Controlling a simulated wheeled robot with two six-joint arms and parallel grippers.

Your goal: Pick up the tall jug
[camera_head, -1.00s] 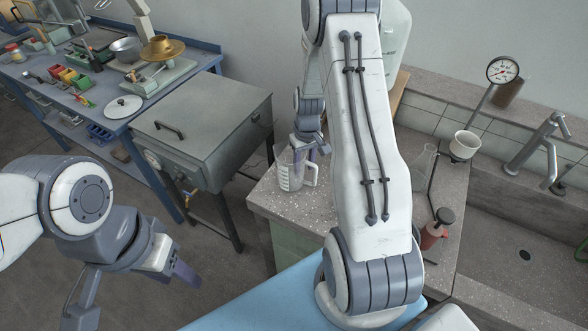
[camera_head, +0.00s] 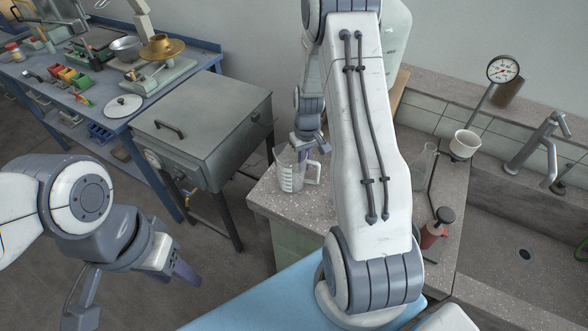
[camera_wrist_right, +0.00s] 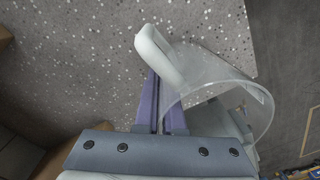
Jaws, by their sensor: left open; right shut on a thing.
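The tall jug (camera_head: 289,177) is clear, with measuring marks and a pale handle. It stands upright at the left end of the speckled counter. My right gripper (camera_head: 304,158) reaches down to it from above and is shut on it at the rim. In the right wrist view the jug (camera_wrist_right: 226,68) is seen from above, and its handle (camera_wrist_right: 158,55) lies just past the fingertips. The right gripper's fingers (camera_wrist_right: 161,103) are close together at the jug's wall near the handle. My left gripper (camera_head: 180,270) is open and empty above the floor at lower left.
A grey metal cabinet (camera_head: 210,110) stands left of the counter (camera_head: 275,210). A flask (camera_head: 423,160), a red bottle (camera_head: 434,232) and a gauge stand with a white cup (camera_head: 465,145) are to the right, beside the sink (camera_head: 510,235). My right arm hides the counter's middle.

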